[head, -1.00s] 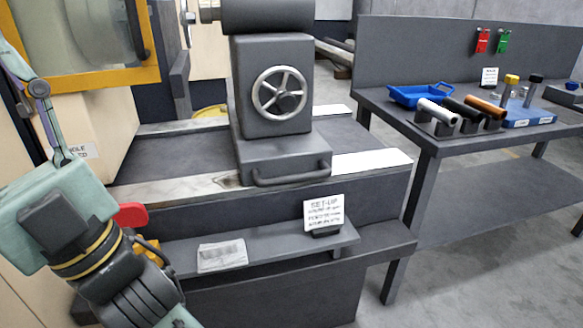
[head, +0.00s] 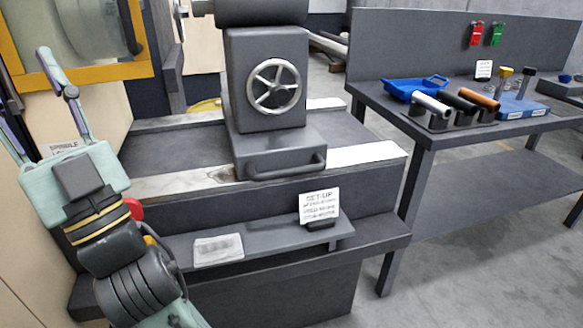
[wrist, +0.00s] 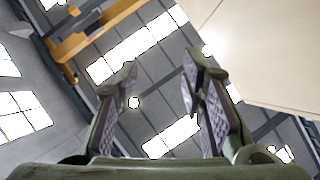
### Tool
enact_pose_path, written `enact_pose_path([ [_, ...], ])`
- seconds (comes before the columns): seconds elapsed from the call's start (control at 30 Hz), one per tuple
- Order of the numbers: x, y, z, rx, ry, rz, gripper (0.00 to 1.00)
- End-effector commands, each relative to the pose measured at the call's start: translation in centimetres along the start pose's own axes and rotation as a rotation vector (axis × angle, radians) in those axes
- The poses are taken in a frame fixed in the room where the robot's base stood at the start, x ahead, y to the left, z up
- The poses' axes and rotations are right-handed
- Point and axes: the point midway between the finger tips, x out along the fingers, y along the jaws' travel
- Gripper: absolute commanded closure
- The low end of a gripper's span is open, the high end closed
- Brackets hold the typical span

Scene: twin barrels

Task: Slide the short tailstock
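The tailstock (head: 240,90) is a dark grey block on the lathe bed in the head view. A spoked handwheel (head: 274,86) is on its front face, and a dark barrel (head: 262,10) is cut off at the top edge. A bar handle (head: 288,166) runs along the front of its base. My gripper (wrist: 163,65) is open and empty in the wrist view, its fingers pointing up toward the ceiling. In the head view it is at the far left, well apart from the tailstock and its handle.
The bed's pale rails (head: 365,154) run left and right of the tailstock. A side bench (head: 400,98) at right carries a blue tray (head: 398,90) and several cylinders. A yellow-framed door (head: 75,78) is at upper left.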

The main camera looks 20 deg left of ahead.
Motion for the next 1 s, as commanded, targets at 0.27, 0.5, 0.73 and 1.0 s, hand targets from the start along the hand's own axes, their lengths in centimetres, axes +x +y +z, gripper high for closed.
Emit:
enact_pose_path([
  [0.27, -10.3, 19.2, 11.0, 0.309, -0.283, 0.897, 0.64],
  [0.5, -23.2, 26.3, 9.8, 0.446, 0.024, 1.511, 0.64],
  [0.73, -26.4, 27.7, 8.9, 0.463, 0.157, 1.636, 0.64],
  [1.0, -26.5, 32.2, 9.8, 0.46, 0.154, 1.636, 0.64],
])
